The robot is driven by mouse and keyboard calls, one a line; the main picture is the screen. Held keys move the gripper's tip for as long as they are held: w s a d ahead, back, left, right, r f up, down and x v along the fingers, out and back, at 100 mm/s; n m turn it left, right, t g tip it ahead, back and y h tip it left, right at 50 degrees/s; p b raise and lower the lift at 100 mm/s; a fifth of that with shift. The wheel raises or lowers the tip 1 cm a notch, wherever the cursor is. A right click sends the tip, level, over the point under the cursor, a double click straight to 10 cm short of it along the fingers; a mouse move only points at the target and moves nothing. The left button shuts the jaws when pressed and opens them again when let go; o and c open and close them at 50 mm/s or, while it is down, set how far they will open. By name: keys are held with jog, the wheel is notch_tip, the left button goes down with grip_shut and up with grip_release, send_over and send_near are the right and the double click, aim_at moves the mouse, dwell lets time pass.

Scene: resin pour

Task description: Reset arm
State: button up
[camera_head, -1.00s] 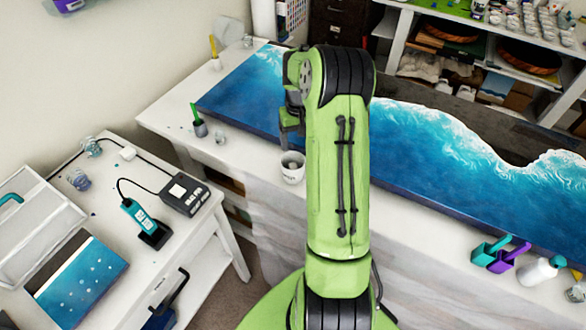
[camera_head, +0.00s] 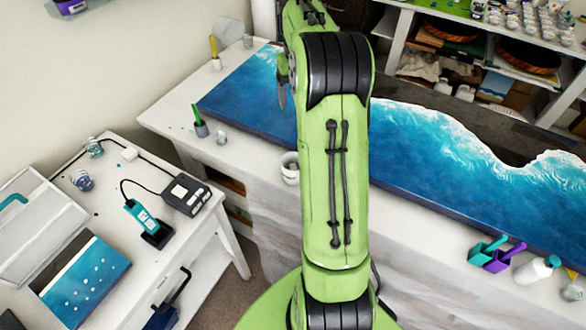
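My green arm rises through the middle of the view and bends at a black-banded joint. My gripper (camera_head: 282,92) shows only as a dark narrow tip left of that joint, over the blue resin panel (camera_head: 240,105). The rest of it is hidden behind my arm, so its opening and anything in it cannot be made out. A white cup (camera_head: 289,168) stands upright at the near edge of the long bench, apart from the gripper and partly covered by my arm.
On the left table (camera_head: 105,210) are a teal handheld tool (camera_head: 143,214) in its stand, a grey control box (camera_head: 185,195) and a small blue panel (camera_head: 85,285).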

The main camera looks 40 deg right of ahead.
jog(key=s+a+r+n+t+h+b, duration=0.1)
jog(key=s+a+r, duration=0.2)
jog(key=a, duration=0.4)
jog(key=s+a+r+n+t, duration=0.1)
jog(key=s+a+r, duration=0.25)
jog(key=a, duration=0.45)
jog(key=s+a+f+n+t+y+b, duration=0.1)
jog(key=s+a+f+n+t, duration=0.2)
jog(key=s+a, duration=0.8)
jog(key=s+f, duration=0.1)
jog(key=s, duration=0.2)
jog(key=shift+a+f+t, duration=0.3)
jog(key=shift+f, duration=0.05)
jog(key=shift+s, duration=0.1)
